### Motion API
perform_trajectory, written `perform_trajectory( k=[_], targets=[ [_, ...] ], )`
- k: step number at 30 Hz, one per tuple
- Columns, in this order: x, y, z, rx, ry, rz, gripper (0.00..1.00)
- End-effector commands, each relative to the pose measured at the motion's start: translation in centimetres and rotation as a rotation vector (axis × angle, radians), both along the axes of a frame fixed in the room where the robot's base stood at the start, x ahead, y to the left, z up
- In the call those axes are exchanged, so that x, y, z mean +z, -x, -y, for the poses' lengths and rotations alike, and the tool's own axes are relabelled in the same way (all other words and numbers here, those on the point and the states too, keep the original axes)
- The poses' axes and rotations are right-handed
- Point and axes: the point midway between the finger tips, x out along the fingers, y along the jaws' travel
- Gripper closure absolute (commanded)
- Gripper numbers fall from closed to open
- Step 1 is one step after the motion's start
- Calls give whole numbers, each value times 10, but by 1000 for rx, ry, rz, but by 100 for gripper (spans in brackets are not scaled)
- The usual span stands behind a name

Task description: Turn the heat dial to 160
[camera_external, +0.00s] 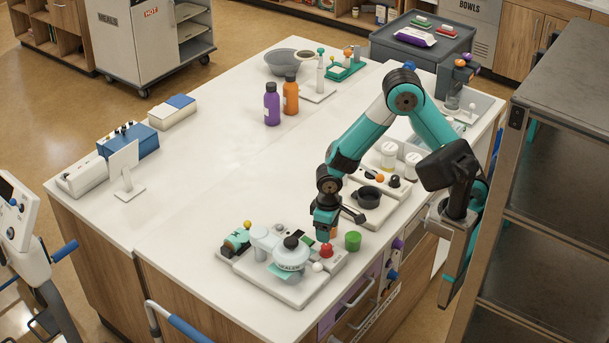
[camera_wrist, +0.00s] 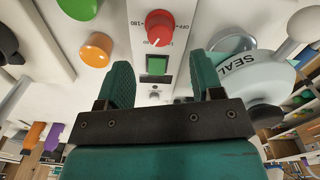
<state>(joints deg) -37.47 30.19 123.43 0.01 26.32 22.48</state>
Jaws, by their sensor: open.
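The red heat dial (camera_external: 326,251) sits on the panel of the sealer unit at the near edge of the counter. In the wrist view the red dial (camera_wrist: 160,27) has a white pointer line on its lower left side and small markings around it, including OFF and what looks like 180; I cannot read its exact setting. My gripper (camera_external: 325,233) points down just above the panel. In the wrist view my gripper (camera_wrist: 163,80) is open and empty, its teal fingers either side of a green square button (camera_wrist: 157,66). The dial lies beyond the fingertips, apart from them.
A tray with a dark bowl (camera_external: 369,197) is behind. The counter's middle (camera_external: 225,185) is clear.

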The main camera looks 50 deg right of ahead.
Motion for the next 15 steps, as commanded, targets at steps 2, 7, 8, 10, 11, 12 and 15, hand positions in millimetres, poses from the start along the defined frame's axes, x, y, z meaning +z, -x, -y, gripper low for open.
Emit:
perform_trajectory(
  k=[2,7,8,10,11,12,15],
  targets=[
    [22,-1,-1,0,-5,7,40],
    [62,-1,-1,0,-3,5,40],
    [68,-1,-1,0,-5,6,40],
    [80,-1,0,0,-3,4,40],
    [84,-1,0,0,-3,4,40],
    [89,-1,0,0,-2,3,40],
    [97,0,0,0,-2,3,40]
  ],
)
